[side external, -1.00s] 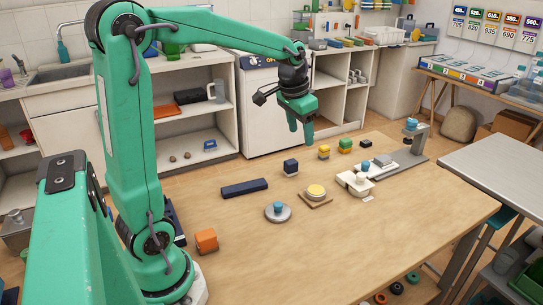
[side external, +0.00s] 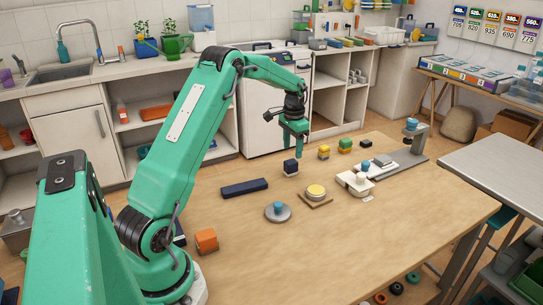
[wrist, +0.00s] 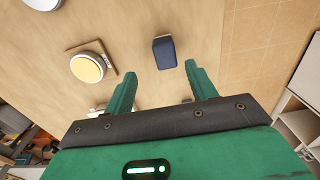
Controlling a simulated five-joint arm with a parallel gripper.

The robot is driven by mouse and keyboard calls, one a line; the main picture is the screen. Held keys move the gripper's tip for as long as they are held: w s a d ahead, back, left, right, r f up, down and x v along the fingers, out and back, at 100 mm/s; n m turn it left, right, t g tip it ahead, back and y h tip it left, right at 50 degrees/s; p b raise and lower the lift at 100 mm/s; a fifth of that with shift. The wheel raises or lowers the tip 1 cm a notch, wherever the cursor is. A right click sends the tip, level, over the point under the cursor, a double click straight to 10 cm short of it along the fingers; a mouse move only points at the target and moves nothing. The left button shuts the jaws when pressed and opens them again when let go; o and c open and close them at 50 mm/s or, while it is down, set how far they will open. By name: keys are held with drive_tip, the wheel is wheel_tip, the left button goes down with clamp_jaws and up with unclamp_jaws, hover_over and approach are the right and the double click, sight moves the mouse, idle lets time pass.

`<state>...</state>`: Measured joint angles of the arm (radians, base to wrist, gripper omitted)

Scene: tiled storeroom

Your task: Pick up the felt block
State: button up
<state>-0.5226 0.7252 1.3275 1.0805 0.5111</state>
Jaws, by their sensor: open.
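A small dark navy block with a paler lower part, which I take for the felt block (side external: 290,167), stands on the wooden table. In the wrist view the navy block (wrist: 164,53) lies just beyond my fingertips, roughly centred between them. My gripper (side external: 294,146) points down above it, with a small gap to its top in the side view. The gripper (wrist: 161,69) is open, and nothing is between its fingers.
A long dark bar (side external: 245,187) lies left of the block. A yellow-topped round piece on a wooden square (side external: 316,194) and a grey disc with a blue knob (side external: 278,212) are nearer.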

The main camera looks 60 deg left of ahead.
sight(291, 161)
drive_tip(key=shift+a+f, duration=0.4)
drive_tip(key=shift+f, duration=1.35)
drive_tip(key=shift+f, duration=0.1)
drive_tip(key=shift+w+f, duration=0.1)
drive_tip(key=shift+f, duration=2.4)
drive_tip(key=shift+c, duration=0.3)
drive_tip(key=c, duration=1)
